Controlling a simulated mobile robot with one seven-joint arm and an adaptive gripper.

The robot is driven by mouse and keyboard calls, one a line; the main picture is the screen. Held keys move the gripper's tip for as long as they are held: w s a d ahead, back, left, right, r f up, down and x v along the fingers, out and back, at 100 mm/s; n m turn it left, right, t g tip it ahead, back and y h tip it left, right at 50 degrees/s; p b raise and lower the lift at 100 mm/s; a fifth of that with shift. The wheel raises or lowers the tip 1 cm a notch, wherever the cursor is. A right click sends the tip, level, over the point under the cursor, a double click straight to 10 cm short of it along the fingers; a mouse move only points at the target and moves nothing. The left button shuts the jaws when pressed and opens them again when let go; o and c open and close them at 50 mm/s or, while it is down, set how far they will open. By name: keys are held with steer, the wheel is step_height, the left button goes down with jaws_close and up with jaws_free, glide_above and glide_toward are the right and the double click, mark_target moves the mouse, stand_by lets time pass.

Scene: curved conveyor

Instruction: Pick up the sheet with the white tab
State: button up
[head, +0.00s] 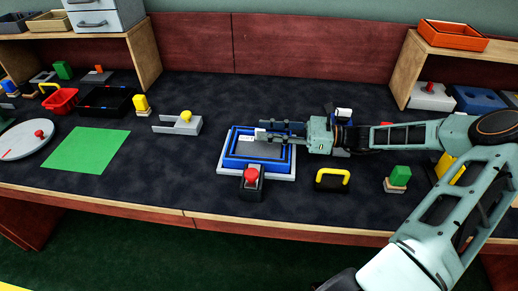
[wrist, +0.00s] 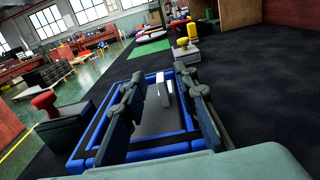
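A dark grey sheet (head: 262,151) lies in a blue-rimmed tray (head: 229,163) on the table. Its white tab (wrist: 163,92) stands up in the wrist view; the sheet also shows there (wrist: 153,122) inside the tray (wrist: 165,150). My gripper (wrist: 158,84) is open, with one finger on each side of the tab and a gap to both. In the head view my gripper (head: 264,134) is over the far part of the tray and hides some of the sheet. I cannot tell how high the fingertips are above it.
A red-knobbed block (head: 251,181) stands against the tray's front. A black block with a yellow handle (head: 332,180) is to the right. A grey holder with a yellow knob (head: 178,124) and a green mat (head: 87,151) are to the left. Shelves stand at both back corners.

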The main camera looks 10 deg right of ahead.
steer(key=shift+x, duration=1.2)
jaws_close()
